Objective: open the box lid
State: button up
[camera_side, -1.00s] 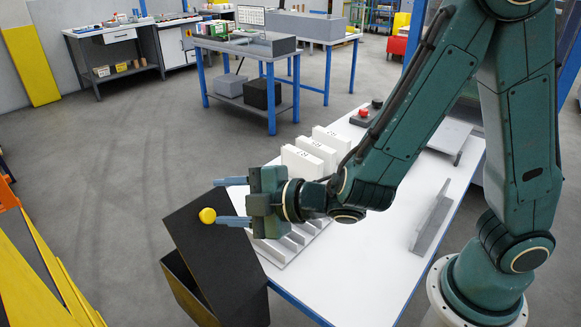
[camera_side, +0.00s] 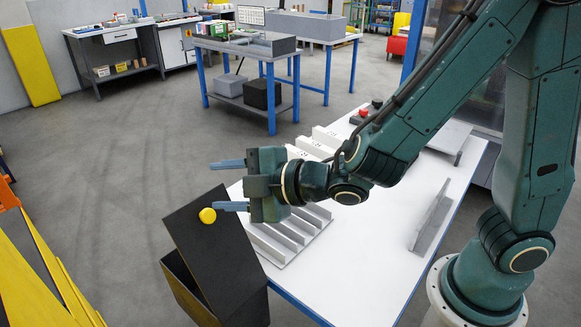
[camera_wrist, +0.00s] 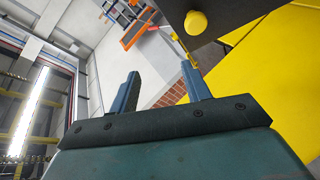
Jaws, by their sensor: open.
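The black box (camera_side: 187,288) stands at the near end of the white table. Its black lid (camera_side: 225,262) lies tilted on top, with a dark gap showing beneath its left edge. A round yellow knob (camera_side: 207,215) sits near the lid's far corner. My gripper (camera_side: 228,185) is open and empty, its two blue fingers pointing left. In the side view the lower finger ends just right of the knob; I cannot tell whether they touch. In the wrist view the lid (camera_wrist: 228,12) and knob (camera_wrist: 196,22) show at the top, beyond the open gripper (camera_wrist: 160,85) fingers.
A white ridged rack (camera_side: 290,235) stands on the white table (camera_side: 350,265) beside the box, under my gripper. A grey upright plate (camera_side: 432,220) stands on the table's right part. Yellow panels (camera_side: 35,285) stand left of the box. A red button (camera_side: 363,112) is at the table's far end.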

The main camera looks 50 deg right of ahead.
aim_at(209, 214)
notch_tip(209, 214, up, 6)
jog(key=s+a+m+g+h, duration=0.1)
jog(key=a+m+g+h, duration=0.1)
jog(key=m+g+h, duration=0.3)
jog(key=shift+m+g, duration=2.1)
jog(key=shift+m, duration=3.5)
jog(key=x, duration=1.3)
jog(key=shift+w+d+f, duration=0.1)
jog(key=shift+d+f, duration=0.05)
jog(key=shift+f, duration=0.15)
jog(key=shift+c, duration=0.5)
grip_shut()
